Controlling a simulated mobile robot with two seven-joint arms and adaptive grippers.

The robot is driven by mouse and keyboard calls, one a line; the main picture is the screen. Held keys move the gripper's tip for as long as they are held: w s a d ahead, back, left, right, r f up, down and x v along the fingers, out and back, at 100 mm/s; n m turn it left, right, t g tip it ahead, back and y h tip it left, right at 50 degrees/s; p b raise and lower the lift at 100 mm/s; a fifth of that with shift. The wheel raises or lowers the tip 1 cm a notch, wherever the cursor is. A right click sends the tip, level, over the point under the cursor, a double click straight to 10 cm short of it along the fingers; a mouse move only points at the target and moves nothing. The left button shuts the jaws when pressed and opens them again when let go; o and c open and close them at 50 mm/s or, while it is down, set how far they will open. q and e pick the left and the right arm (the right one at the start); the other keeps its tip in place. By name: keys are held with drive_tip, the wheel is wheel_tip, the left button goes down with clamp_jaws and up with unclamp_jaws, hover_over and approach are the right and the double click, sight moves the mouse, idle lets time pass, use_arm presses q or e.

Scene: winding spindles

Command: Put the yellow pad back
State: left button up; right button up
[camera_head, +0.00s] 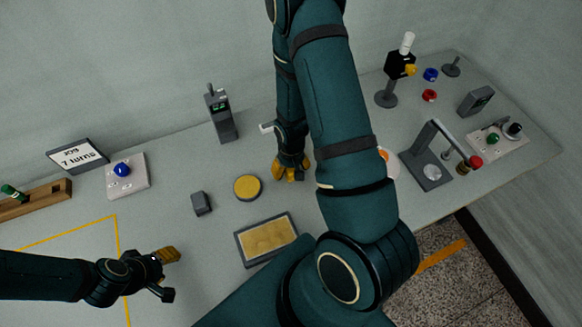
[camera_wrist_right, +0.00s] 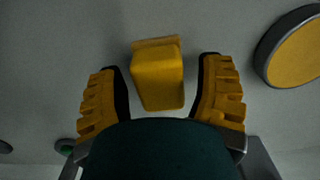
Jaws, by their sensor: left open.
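A yellow block-like piece (camera_wrist_right: 158,80), which looks like the yellow pad, lies between the fingers of my right gripper (camera_wrist_right: 160,72) in the right wrist view. Gaps show on both sides of it, so the gripper is open and not touching it. In the head view my right gripper (camera_head: 290,172) points down at the table right of a round yellow disc with a dark rim (camera_head: 247,187); the yellow piece is not distinguishable there. The disc also shows in the right wrist view (camera_wrist_right: 298,55). My left gripper (camera_head: 166,257) is open and empty at lower left.
A dark-rimmed tray with a tan surface (camera_head: 266,238) and a small grey block (camera_head: 201,203) lie nearby. A grey device (camera_head: 219,118) stands behind. A blue-button box (camera_head: 126,175) and job sign (camera_head: 77,156) are left. My right arm covers the table's middle; a stand (camera_head: 425,168) is right.

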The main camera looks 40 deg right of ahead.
use_arm(q)
drive_tip(key=shift+r, duration=0.15)
use_arm(e)
drive_tip(key=shift+r, duration=0.1)
use_arm(q)
drive_tip(key=shift+r, duration=0.1)
use_arm(e)
drive_tip(key=shift+r, duration=0.3)
use_arm(q)
drive_tip(key=shift+r+p, duration=0.75)
drive_tip(key=shift+p, duration=0.1)
use_arm(e)
wheel_tip(320, 180, up, 12)
drive_tip(key=f, duration=0.1)
drive_tip(key=a+f+y, duration=0.1)
drive_tip(key=a+f, duration=0.1)
drive_tip(key=a, duration=0.5)
drive_tip(key=s+a+f+n+t+y, duration=0.1)
drive_tip(key=a+f, duration=0.2)
drive_tip(key=a, duration=0.4)
drive_tip(key=a+f+t+y, duration=0.1)
drive_tip(key=a+f, duration=0.1)
drive_tip(key=a, duration=0.5)
drive_tip(key=shift+s+a+f+n+y, duration=0.3)
drive_tip(key=shift+s+f+y, duration=0.05)
drive_tip(key=shift+s+y, duration=0.05)
